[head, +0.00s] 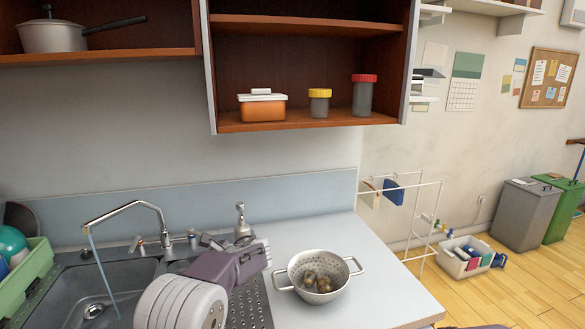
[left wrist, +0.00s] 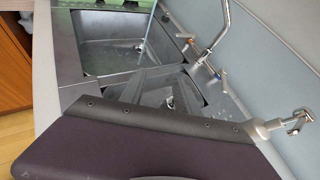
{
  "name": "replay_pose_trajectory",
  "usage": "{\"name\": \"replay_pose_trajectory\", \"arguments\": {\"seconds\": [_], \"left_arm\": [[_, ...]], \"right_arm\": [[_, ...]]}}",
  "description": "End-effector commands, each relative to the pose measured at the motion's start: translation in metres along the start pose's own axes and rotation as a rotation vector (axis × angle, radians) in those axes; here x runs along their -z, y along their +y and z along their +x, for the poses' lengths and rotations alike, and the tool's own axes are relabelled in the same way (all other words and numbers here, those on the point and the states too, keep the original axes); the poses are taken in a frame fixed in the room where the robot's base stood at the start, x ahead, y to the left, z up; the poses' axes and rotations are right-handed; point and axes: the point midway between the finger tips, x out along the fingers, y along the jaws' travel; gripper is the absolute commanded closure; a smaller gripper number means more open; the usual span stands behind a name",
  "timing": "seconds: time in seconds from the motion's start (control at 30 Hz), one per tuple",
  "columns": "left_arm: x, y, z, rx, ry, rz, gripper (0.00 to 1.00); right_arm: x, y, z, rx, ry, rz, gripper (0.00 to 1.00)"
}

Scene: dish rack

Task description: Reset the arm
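My left arm comes in from the lower left in the head view. Its gripper (head: 252,252) is above the drainboard, left of the colander and in front of the soap dispenser. Its fingertips are hard to make out, so I cannot tell whether it is open or shut. I see no object held in it. My right gripper is not visible.
A metal colander (head: 318,276) holding several brownish round items stands on the white counter (head: 385,290). A thin bluish stream falls from the faucet (head: 128,210) into the sink (head: 75,305). The green rack (head: 28,275) is at left. An open shelf (head: 300,122) hangs above.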

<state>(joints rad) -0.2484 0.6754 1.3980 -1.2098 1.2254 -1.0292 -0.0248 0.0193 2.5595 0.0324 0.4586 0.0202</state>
Motion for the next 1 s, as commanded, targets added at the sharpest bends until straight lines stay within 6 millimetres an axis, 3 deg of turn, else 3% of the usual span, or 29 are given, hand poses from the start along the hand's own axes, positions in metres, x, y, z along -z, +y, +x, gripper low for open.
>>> {"name": "replay_pose_trajectory", "arguments": {"seconds": [0.1, 0.23, 0.33, 0.4, 0.5, 0.6, 0.7, 1.0], "left_arm": [[-0.003, 0.049, 0.003, -0.077, 0.123, -0.099, 0.62], [0.022, 0.116, -0.006, -0.194, 0.320, -0.304, 0.62], [0.065, 0.177, -0.031, -0.349, 0.509, -0.581, 0.62], [0.103, 0.216, -0.057, -0.499, 0.629, -0.829, 0.62], [0.153, 0.254, -0.095, -0.742, 0.722, -1.184, 0.62], [0.188, 0.271, -0.116, -0.969, 0.712, -1.491, 0.62], [0.190, 0.254, -0.116, -1.022, 0.704, -1.674, 0.62], [0.190, 0.253, -0.115, -1.037, 0.689, -1.710, 0.62]], "right_arm": [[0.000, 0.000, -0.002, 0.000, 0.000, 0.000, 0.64], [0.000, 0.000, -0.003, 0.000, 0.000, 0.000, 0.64], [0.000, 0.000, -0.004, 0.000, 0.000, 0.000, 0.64], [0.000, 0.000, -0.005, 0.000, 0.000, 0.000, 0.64], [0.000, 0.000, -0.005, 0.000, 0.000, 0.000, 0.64], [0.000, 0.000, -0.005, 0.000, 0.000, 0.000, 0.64], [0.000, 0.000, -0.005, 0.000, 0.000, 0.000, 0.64], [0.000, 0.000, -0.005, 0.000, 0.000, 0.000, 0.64]]}}
